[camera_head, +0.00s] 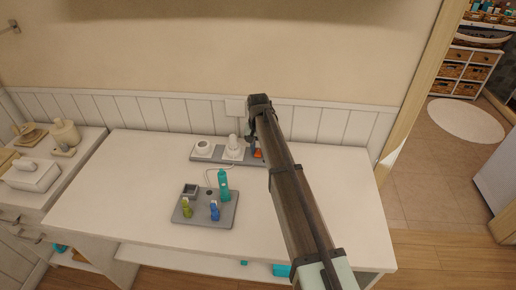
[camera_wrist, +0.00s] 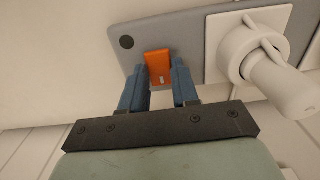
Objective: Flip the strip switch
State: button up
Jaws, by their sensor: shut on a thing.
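The grey power strip (camera_head: 217,155) lies along the back of the white table. In the wrist view the strip (camera_wrist: 187,38) shows close up, with an orange rocker switch (camera_wrist: 157,62) near one end beside a dark round spot. The switch also shows as a small orange patch in the head view (camera_head: 258,154). My gripper (camera_wrist: 162,80) has its two blue fingers on either side of the switch, shut on it. My arm hides that end of the strip in the head view.
A white plug (camera_head: 233,148) and a round white plug (camera_head: 203,148) sit on the strip. A grey tray (camera_head: 206,221) holds a teal bottle (camera_head: 223,186) and small green and blue items. The left table front is clear.

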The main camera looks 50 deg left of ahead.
grip_shut()
jog(key=shift+w+a+g+h, duration=0.2)
jog(key=shift+a+g+h, duration=0.05)
jog(key=shift+g+h, duration=0.55)
jog(key=o, duration=0.9)
grip_release()
jog(key=r, duration=0.4)
jog(key=w+a+r, duration=0.1)
jog(key=r, duration=0.4)
jog(key=w+r, duration=0.1)
jog(key=r, duration=0.3)
jog(key=shift+a+r, duration=0.25)
jog(key=shift+a, duration=0.15)
